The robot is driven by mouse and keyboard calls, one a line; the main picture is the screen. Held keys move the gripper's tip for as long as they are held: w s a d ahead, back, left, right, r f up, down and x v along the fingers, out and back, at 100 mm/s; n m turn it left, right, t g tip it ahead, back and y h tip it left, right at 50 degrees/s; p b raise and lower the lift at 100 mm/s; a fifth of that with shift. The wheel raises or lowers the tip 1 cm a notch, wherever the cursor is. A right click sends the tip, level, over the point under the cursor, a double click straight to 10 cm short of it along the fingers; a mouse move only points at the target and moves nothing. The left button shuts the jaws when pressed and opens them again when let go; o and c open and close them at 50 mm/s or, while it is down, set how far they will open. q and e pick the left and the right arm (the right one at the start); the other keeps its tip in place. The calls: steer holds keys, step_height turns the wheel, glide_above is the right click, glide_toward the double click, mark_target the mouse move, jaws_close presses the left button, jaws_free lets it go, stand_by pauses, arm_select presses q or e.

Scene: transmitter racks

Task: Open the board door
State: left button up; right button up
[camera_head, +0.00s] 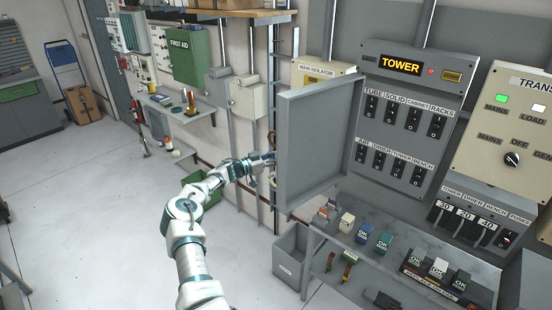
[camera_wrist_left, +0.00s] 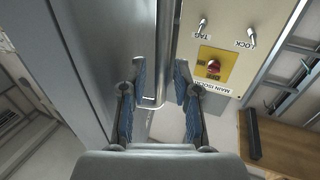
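The board door (camera_head: 318,150) is a grey rectangular panel. It stands swung out at an angle from the wall board, and the switch panel (camera_head: 408,125) to its right is exposed. My left arm reaches to the door's left edge, where my left gripper (camera_head: 270,158) is partly hidden. In the left wrist view, the fingers of my left gripper (camera_wrist_left: 162,85) are apart, on either side of a grey metal bar (camera_wrist_left: 161,72). A gap shows beside the bar. A grey panel surface (camera_wrist_left: 85,60) rises left of the fingers. My right gripper is not in view.
The main isolator box (camera_wrist_left: 222,70) is close to the right of the fingers. A bench (camera_head: 395,235) with several small blocks lies below the switch panel. A grey bin (camera_head: 290,255) stands under the door. The floor (camera_head: 90,220) at left is clear.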

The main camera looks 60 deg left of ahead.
arm_select(q)
steer(key=shift+w+f, duration=0.1)
steer(key=shift+s+a+f, duration=0.15)
steer(key=shift+s+a, duration=0.15)
steer(key=s, duration=1.1)
steer(key=shift+s+a, duration=0.2)
steer(key=shift+d, duration=0.3)
